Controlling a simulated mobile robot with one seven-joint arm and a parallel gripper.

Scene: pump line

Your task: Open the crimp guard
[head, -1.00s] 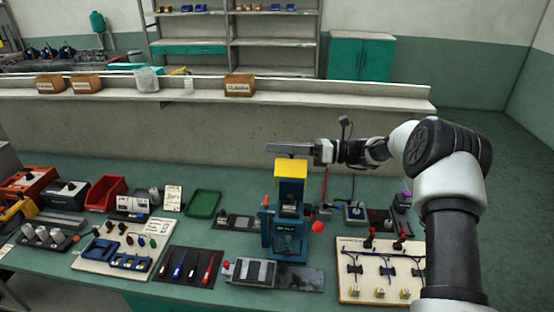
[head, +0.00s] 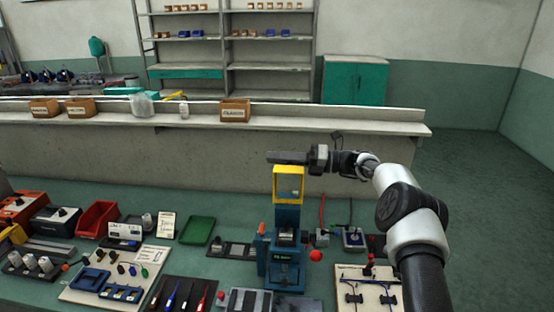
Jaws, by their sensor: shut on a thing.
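The crimp guard (head: 275,183) is a yellow frame with a clear window. It stands raised and roughly upright above the blue crimp press (head: 284,262), with its window facing me. My gripper (head: 287,158) lies across the top edge of the guard, reaching in from the right, and is shut on it. The fingertips are small here, so the exact grip on the edge is hard to see. The dark tooling of the press shows below the guard.
A red ball knob (head: 315,255) is at the press's right side. A green tray (head: 197,231) and a screwdriver mat (head: 180,294) lie to the left. A wiring board (head: 366,287) lies to the right under my arm. The wall ledge (head: 330,125) runs behind the bench.

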